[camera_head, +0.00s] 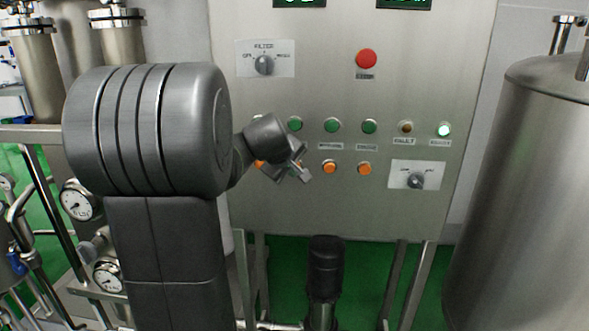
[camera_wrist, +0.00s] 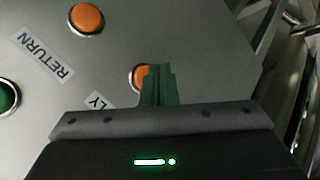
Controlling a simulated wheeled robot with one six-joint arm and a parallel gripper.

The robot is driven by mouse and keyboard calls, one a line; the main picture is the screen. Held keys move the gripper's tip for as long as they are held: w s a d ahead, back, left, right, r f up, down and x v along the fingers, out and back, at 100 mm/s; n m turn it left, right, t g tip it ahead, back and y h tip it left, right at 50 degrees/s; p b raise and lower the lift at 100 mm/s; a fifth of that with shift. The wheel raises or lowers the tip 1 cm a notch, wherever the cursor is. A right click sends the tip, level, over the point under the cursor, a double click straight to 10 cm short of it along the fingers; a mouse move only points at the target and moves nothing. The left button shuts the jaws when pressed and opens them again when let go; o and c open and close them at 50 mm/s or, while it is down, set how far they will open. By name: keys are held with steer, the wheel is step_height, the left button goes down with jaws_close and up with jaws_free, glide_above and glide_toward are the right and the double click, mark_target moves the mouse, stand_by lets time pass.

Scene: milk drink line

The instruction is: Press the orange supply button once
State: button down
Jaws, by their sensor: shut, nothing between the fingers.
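The orange supply button (camera_wrist: 135,77) shows in the wrist view, partly covered by my fingertips. Its label is mostly hidden; only "LY" can be read. My gripper (camera_wrist: 158,68) is shut and empty, with its fingertips in front of the button's edge; I cannot tell whether they touch it. In the head view my gripper (camera_head: 307,177) is at the orange row on the steel panel (camera_head: 290,212), where it hides much of the left part of that row.
Another orange button (camera_wrist: 86,18), beside the RETURN label (camera_wrist: 42,57), is close by. A green button (camera_wrist: 6,97) is at the left edge. In the head view a red button (camera_head: 366,59) is above, a rotary knob (camera_head: 415,181) is right, and a steel tank (camera_head: 530,190) stands farther right.

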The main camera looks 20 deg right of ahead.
steer(key=s+a, duration=0.1)
steer(key=s+b, duration=0.1)
steer(key=s, duration=0.1)
steer(key=s+a, duration=0.1)
steer(key=shift+s+a+b, duration=0.15)
steer(key=shift+a+b, duration=0.15)
steer(key=shift+b, duration=0.05)
stand_by(0.7)
steer(key=shift+s+a+b, duration=0.2)
steer(key=shift+s+a, duration=0.3)
steer(key=shift+s, duration=0.3)
steer(key=shift+s+a+b, duration=0.15)
steer(key=shift+s+a, duration=0.35)
steer(key=shift+s, duration=0.3)
